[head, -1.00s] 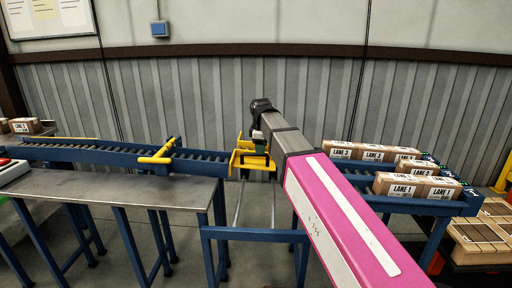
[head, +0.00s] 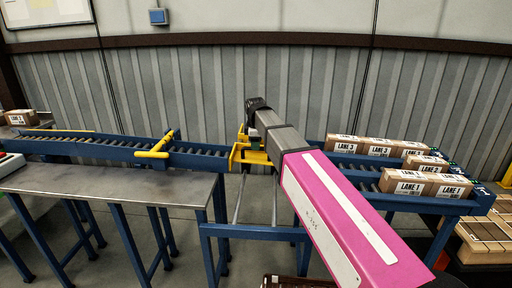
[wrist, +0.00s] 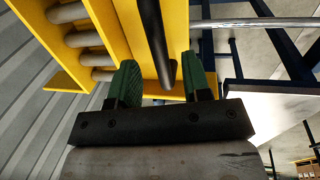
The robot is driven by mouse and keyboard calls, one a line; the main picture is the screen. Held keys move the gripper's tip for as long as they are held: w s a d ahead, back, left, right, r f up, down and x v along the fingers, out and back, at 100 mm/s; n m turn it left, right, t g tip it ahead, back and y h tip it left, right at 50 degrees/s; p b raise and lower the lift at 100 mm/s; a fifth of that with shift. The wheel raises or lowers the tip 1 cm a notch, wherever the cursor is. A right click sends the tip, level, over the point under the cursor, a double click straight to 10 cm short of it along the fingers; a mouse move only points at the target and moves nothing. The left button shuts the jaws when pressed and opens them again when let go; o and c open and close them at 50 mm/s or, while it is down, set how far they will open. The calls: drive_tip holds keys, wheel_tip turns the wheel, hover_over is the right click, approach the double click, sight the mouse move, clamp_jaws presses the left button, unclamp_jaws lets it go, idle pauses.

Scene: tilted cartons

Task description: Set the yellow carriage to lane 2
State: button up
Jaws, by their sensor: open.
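The yellow carriage (head: 240,157) stands between the feed conveyor and the carton lanes, at the right end of the feed conveyor. In the wrist view the carriage (wrist: 70,82) shows yellow plates and several grey rollers. A dark bar (wrist: 152,40) like a handle runs along it. My gripper (wrist: 162,85) is open, with one green fingertip on each side of the bar's end. I see gaps between bar and fingers; I cannot tell the depth. In the head view my arm hides the fingertips and part of the carriage.
The feed conveyor (head: 100,147) has a yellow stop bar (head: 155,148). Cartons marked lane 3 (head: 380,150) and lane 1 (head: 425,184) stand on the right lanes. Pale rails (head: 239,200) run below the carriage. A metal table (head: 110,183) is at left.

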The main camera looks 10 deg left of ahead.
drive_tip(key=shift+w+f, duration=0.2)
drive_tip(key=shift+f, duration=0.75)
clamp_jaws()
drive_tip(key=s, duration=1.5)
drive_tip(key=shift+d, duration=0.4)
unclamp_jaws()
wheel_tip(320, 180, up, 11)
drive_tip(key=s, duration=0.2)
drive_tip(key=shift+f, duration=0.2)
